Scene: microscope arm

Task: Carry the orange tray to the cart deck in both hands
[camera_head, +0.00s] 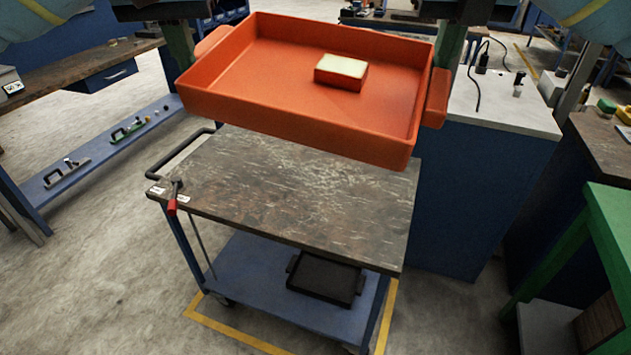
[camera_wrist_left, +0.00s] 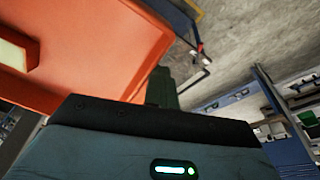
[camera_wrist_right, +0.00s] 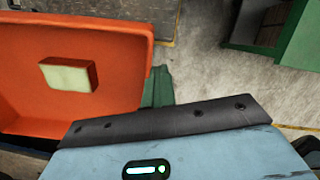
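The orange tray (camera_head: 290,122) is in the air above the cart deck (camera_head: 300,205), a worn dark top with its surface bare. A block with a cream top and orange sides (camera_head: 341,70) lies inside the tray. My left gripper (camera_head: 181,48) is at the tray's left handle, and my right gripper (camera_head: 447,62) is at its right handle. Both appear shut on the handles; the tray hides parts of the fingertips. The tray also shows in the left wrist view (camera_wrist_left: 105,60) and right wrist view (camera_wrist_right: 110,28), beside the green fingers.
The cart has a black push handle (camera_head: 178,152) at left, a red-gripped lever (camera_head: 172,204), and a lower blue shelf holding a black tray (camera_head: 326,278). A blue cabinet with a pale top (camera_head: 510,112) stands at right, with a green frame (camera_head: 560,255) nearer.

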